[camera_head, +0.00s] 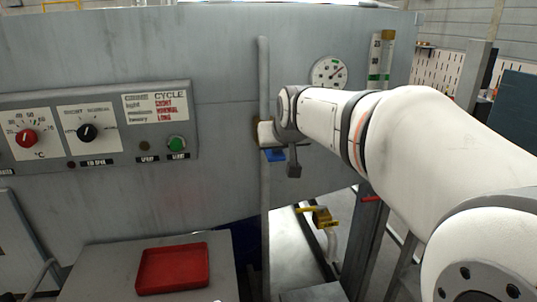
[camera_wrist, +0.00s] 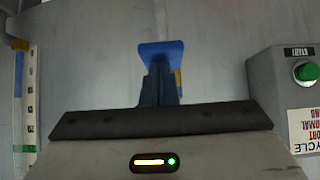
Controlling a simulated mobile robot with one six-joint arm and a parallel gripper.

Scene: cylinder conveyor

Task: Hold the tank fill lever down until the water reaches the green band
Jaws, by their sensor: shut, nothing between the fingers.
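The level gauge (camera_head: 377,55) is at the upper right, with a green band (camera_head: 377,77). Its lower part is hidden by my arm. The wrist view, turned over, also shows the gauge (camera_wrist: 30,100); the water level is unclear.
A control panel (camera_head: 105,100) with knobs and a green start button (camera_head: 177,143) is at left. A vertical pipe (camera_head: 263,75) runs beside my gripper. A round dial (camera_head: 328,73) is above my arm. A red tray (camera_head: 172,268) and yellow valve (camera_head: 322,217) are lower.

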